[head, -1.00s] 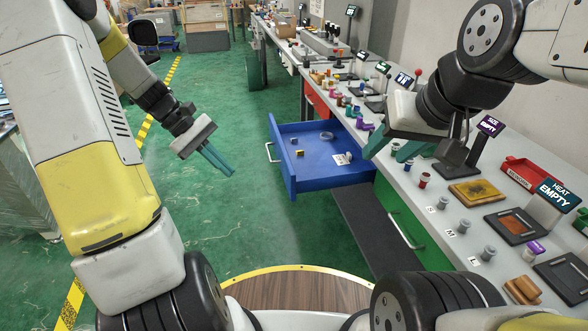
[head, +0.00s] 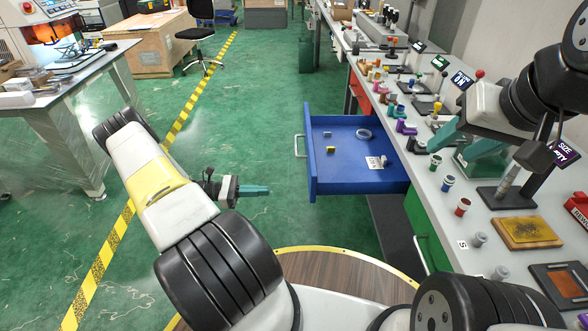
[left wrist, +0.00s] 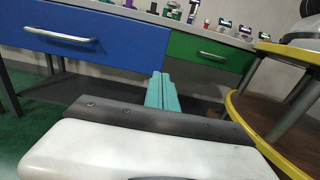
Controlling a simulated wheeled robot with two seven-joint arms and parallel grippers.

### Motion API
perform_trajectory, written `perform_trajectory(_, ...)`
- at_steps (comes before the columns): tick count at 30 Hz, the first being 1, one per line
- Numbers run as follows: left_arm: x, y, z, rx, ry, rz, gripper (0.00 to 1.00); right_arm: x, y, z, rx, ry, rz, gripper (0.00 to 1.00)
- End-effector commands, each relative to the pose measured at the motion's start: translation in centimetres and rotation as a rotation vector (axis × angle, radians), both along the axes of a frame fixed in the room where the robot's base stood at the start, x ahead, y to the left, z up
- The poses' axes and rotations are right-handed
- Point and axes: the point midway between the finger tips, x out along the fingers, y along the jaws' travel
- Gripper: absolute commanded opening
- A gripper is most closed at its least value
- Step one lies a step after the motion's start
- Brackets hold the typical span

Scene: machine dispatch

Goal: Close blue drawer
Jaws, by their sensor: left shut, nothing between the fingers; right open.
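The blue drawer (head: 358,183) is pulled out from under the long bench, with a few small items and a ring inside it. Its front panel (head: 309,158) and silver handle (head: 299,148) face left. My left gripper (head: 268,190) is shut and empty, to the left of the drawer front and apart from it. In the left wrist view, its teal fingers (left wrist: 161,92) point toward the bench, with the blue drawer front (left wrist: 100,38) and handle (left wrist: 62,35) to the left. My right gripper (head: 462,150) is open above the bench top.
A green drawer (head: 424,237) is shut beside the blue one. The bench top (head: 440,205) holds several small parts, trays and signs. A grey table (head: 60,110) stands at the left. The green floor left of the drawer is clear.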

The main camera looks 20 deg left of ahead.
Motion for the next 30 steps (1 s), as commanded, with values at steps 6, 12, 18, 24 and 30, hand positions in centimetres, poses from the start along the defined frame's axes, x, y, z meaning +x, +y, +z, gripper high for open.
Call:
perform_trajectory(6,1.1,-4.2,0.1,-0.001,0.001,-0.006,0.00,0.0,0.0,0.0,0.000,0.000,0.000,0.48)
perform_trajectory(12,2.3,-8.3,0.1,0.000,0.001,-0.006,0.00,0.0,0.0,0.0,0.000,0.000,0.000,0.48)
perform_trajectory(18,3.1,-11.2,0.1,0.001,0.000,-0.005,0.00,0.0,0.0,0.0,0.000,0.000,0.000,0.48)
perform_trajectory(24,3.5,-12.4,0.1,0.002,0.000,-0.004,0.00,0.0,0.0,0.0,0.000,0.000,0.000,0.48)
perform_trajectory(30,3.6,-12.5,0.1,0.003,0.000,-0.003,0.00,0.0,0.0,0.0,0.000,0.000,0.000,0.48)
